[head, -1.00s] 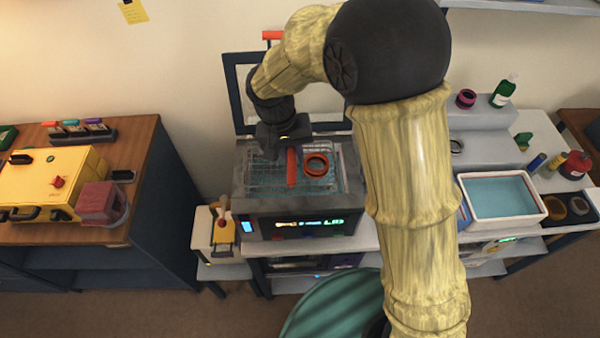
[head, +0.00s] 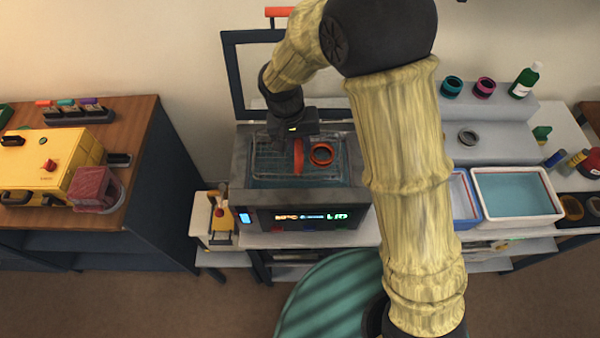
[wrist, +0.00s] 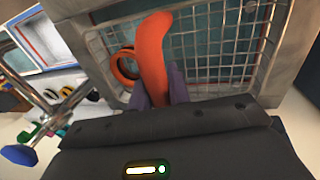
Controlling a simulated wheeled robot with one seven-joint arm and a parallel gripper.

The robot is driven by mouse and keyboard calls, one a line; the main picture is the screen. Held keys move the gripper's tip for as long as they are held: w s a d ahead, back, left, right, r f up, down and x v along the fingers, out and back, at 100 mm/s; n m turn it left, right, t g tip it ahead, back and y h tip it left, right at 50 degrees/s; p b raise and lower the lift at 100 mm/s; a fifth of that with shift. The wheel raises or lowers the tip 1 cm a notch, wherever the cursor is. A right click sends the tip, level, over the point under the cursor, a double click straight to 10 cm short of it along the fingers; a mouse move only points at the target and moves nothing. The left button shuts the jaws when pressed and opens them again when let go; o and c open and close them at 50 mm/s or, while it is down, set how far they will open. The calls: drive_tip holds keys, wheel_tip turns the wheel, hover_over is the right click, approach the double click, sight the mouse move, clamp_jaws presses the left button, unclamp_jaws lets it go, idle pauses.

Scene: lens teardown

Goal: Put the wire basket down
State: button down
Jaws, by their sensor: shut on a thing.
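The wire basket (wrist: 215,42) is a silvery mesh tray with an upright orange handle (wrist: 153,48). In the head view the basket (head: 270,158) sits within the opening of the dark grey machine (head: 243,192), over its blue-green bath. An orange ring (head: 321,153) lies in the basket to the right of the handle, and it also shows in the wrist view (wrist: 122,68). My gripper (wrist: 162,90) is shut on the orange handle. Whether the basket's underside touches the machine is hidden.
The machine's raised dark lid frame (head: 232,75) stands behind it. A white tub of blue liquid (head: 515,193) is on the right bench, with lens rings and bottles behind. A yellow case (head: 45,165) is on the left cabinet.

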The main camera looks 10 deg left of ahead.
wheel_tip(320, 180, down, 5)
drive_tip(key=shift+f+p, duration=0.15)
drive_tip(key=shift+p, duration=0.35)
drive_tip(key=shift+f+p, duration=0.55)
drive_tip(key=shift+f, duration=1.55)
drive_tip(key=c, duration=1.3)
unclamp_jaws()
drive_tip(key=shift+r, duration=0.1)
drive_tip(key=r+b, duration=0.1)
drive_tip(key=r, duration=0.3)
drive_tip(key=a+r+b, duration=0.1)
drive_tip(key=r, duration=0.2)
drive_tip(key=a+r+b, duration=0.1)
drive_tip(key=r, duration=0.3)
drive_tip(key=shift+s+a+r, duration=0.15)
drive_tip(key=shift+s+r, duration=0.15)
drive_tip(key=shift+r, duration=0.05)
drive_tip(key=shift+f, duration=0.1)
